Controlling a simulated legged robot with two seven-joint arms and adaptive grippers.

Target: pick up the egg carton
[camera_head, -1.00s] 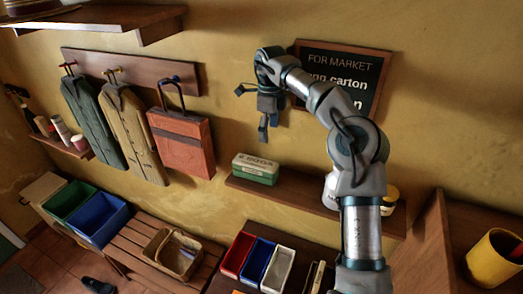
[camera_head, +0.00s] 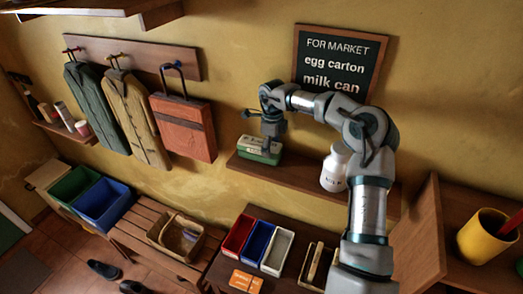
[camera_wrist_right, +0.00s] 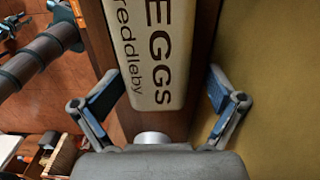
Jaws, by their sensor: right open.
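The egg carton (camera_head: 261,148) is a green box with a pale top on the wall shelf. In the right wrist view its pale lid (camera_wrist_right: 155,60), lettered "EGGS", lies ahead of and between my fingers. My right gripper (camera_head: 271,140) is above the carton in the head view, its fingers partly overlapping the carton. The right wrist view shows the two fingers of the right gripper (camera_wrist_right: 162,98) spread apart, one on each side of the near end of the lid. I cannot tell whether they touch the carton. My left gripper is not in the head view.
The wooden shelf (camera_head: 298,179) also holds a white milk can (camera_head: 334,168) to the right. A chalkboard (camera_head: 339,63) hangs above. Below are red, blue and white bins (camera_head: 278,252) and a basket (camera_head: 174,240) on a bench. A yellow mug (camera_head: 487,238) stands at the right.

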